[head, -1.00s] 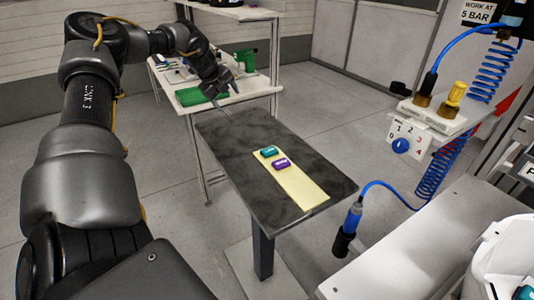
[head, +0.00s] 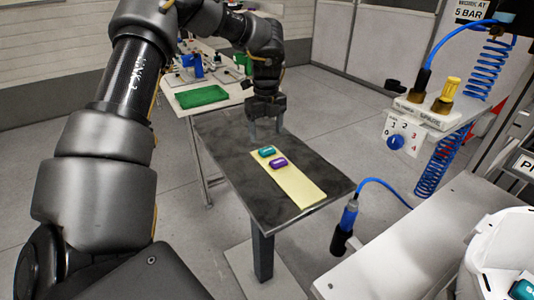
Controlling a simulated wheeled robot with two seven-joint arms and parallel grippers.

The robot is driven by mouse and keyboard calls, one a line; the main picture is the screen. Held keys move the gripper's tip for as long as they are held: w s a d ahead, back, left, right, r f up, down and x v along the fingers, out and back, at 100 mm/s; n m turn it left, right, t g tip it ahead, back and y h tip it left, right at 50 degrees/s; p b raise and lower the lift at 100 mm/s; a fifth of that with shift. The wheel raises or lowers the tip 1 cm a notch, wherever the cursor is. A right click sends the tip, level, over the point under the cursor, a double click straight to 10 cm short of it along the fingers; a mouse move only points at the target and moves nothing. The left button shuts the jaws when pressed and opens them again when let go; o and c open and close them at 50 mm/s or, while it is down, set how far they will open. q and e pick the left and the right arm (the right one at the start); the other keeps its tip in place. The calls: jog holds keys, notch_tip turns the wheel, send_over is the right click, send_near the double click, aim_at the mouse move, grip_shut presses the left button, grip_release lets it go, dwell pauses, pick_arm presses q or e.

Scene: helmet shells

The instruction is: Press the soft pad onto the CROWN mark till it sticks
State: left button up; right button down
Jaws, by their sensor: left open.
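A teal pad (head: 266,151) and a purple pad (head: 277,163) lie close together on a pale yellow strip (head: 300,190) on the dark table. Their small lettering is too small to read. My left gripper (head: 266,132) is open and empty, pointing down just beyond the teal pad, fingers apart. A white helmet shell (head: 500,245) is cut off by the right edge, with a teal piece (head: 522,289) in its lower part. I cannot make out a CROWN mark. My right gripper is not in view.
The dark table (head: 225,155) is bare around the strip. A green tray (head: 202,96) lies on the bench behind. At right, a blue hose ends in a blue-black tool (head: 345,228) beside a grey bench (head: 400,250).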

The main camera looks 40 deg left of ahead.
aim_at(266, 149)
pick_arm(q)
jog(key=shift+f, duration=0.35)
jog(key=shift+d, duration=0.15)
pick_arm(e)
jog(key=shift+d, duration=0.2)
pick_arm(q)
jog(key=shift+f, duration=0.35)
jog(key=f, duration=0.2)
jog(key=f+p, duration=0.1)
jog(key=shift+a+f, duration=0.2)
jog(key=shift+f, duration=0.45)
jog(key=c, duration=1.1)
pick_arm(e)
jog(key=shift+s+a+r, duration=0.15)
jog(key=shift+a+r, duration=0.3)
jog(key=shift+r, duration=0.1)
